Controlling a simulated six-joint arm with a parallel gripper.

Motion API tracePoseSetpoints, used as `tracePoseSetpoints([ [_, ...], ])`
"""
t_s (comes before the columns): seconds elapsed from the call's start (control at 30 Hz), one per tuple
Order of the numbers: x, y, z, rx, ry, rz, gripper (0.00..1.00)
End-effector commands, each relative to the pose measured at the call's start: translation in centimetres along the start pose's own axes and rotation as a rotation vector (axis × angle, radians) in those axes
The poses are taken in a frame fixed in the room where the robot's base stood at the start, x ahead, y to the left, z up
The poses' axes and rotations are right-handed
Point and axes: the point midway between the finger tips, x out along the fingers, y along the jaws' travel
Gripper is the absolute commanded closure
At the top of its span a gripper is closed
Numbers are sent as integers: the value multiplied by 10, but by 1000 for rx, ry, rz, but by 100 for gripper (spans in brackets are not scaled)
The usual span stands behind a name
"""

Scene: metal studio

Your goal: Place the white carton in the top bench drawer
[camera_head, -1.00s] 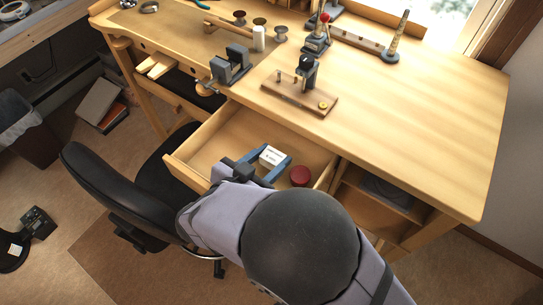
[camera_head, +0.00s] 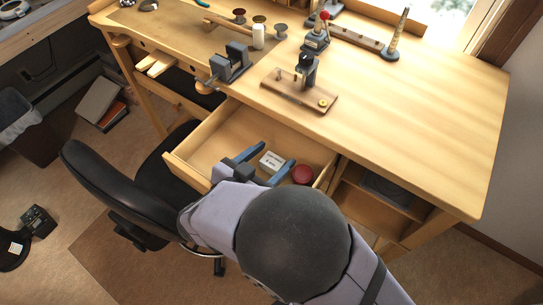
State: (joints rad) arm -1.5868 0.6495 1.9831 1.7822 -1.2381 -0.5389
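The white carton (camera_head: 271,161) lies in the open top bench drawer (camera_head: 207,146), in the front right part, with dark print on its upper face. My gripper (camera_head: 276,155) reaches into the drawer from the front. Its two blue fingers are spread, one on each side of the carton, with a visible gap on the left. Whether the right finger touches the carton I cannot tell. A round red container (camera_head: 303,175) stands in the drawer just right of the right finger.
The bench top (camera_head: 420,120) above has a wooden stand with a metal tool (camera_head: 304,78), a vise (camera_head: 231,64) and several spools. A black chair (camera_head: 120,190) stands left of the drawer. The drawer's left part is empty.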

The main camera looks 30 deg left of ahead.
Motion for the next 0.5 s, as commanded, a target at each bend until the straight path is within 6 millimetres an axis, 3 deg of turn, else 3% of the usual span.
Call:
tracePoseSetpoints([
  [0.37, -3, 1, -6, -1, -2, 0, 39],
  [0.5, -18, -1, -9, -2, -1, -3, 39],
])
